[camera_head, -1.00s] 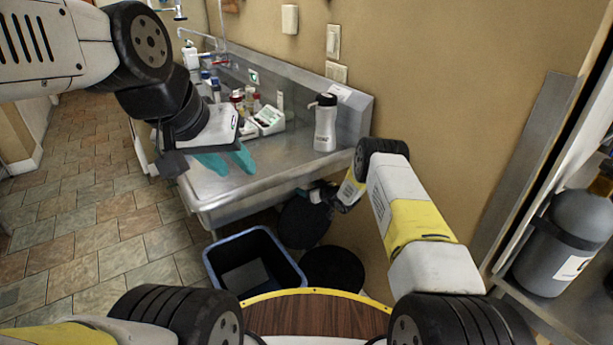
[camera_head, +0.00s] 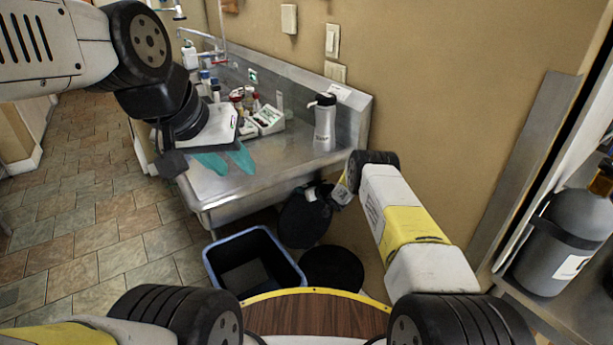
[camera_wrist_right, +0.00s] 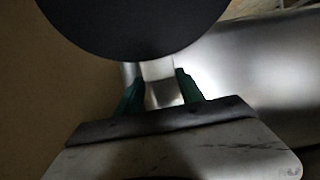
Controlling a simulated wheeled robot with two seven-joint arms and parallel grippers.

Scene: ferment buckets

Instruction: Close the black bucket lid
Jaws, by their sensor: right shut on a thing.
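The black bucket lid (camera_head: 304,219) is a dark disc standing steeply tilted under the sink's front edge in the head view. Just in front of it is a black round shape (camera_head: 333,270), which looks like the bucket; its inside is too dark to read. My right gripper (camera_head: 318,194) is at the lid's upper right edge and is shut on the lid. In the right wrist view, the dark disc of the lid (camera_wrist_right: 135,22) fills the top, with teal fingers (camera_wrist_right: 160,92) below it. My left gripper (camera_head: 226,161) is open and empty above the sink counter.
A blue-rimmed bin (camera_head: 252,232) stands left of the black bucket. A wall is close on the right; the tiled floor (camera_head: 95,215) at left is clear.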

